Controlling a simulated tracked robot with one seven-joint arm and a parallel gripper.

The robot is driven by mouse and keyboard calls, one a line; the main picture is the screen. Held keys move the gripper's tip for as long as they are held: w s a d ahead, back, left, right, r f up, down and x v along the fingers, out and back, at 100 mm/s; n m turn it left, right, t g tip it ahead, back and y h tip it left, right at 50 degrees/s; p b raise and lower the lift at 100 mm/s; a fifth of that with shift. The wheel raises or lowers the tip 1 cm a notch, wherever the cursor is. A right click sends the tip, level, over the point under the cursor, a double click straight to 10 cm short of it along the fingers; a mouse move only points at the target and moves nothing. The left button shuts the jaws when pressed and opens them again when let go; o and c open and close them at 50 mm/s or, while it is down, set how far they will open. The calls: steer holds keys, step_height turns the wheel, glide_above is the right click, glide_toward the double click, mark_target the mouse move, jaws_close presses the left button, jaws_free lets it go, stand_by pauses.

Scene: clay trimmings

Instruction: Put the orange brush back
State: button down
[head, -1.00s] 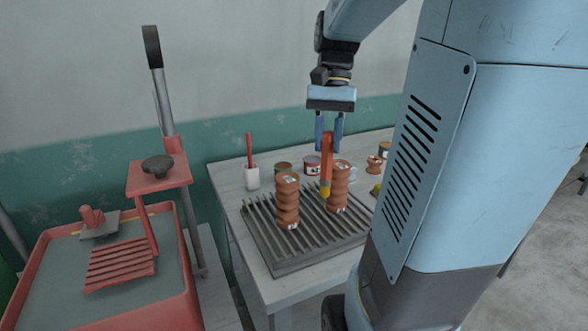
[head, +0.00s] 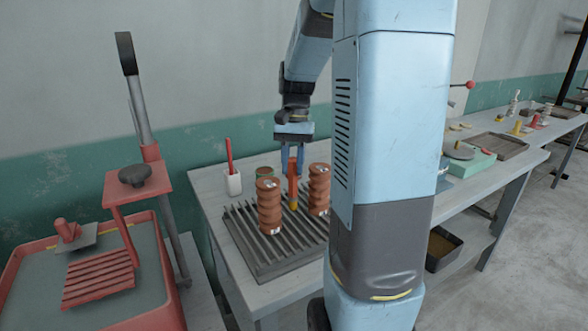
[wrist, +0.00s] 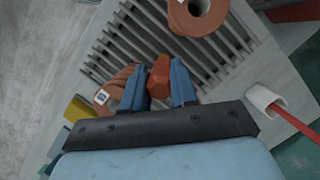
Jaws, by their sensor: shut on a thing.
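The orange brush (head: 292,188) hangs upright, yellow tip down, in my gripper (head: 292,170). It appears between two ribbed clay columns in the head view, above the slatted rack (head: 250,262). In the wrist view the brush's orange end (wrist: 158,78) shows between the two blue fingers of my gripper (wrist: 160,82). My gripper is shut on it. A white cup (head: 233,183) with a red-handled tool (head: 229,150) standing in it is at the back left of the table. The cup also shows at the right of the wrist view (wrist: 262,98).
The left clay column (head: 269,205) and right clay column (head: 318,190) stand close on either side of the brush. A red press (head: 135,178) stands left of the table. My arm hides the table's right part.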

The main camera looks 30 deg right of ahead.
steer(key=shift+f, duration=0.95)
steer(key=c, duration=0.9)
jaws_free()
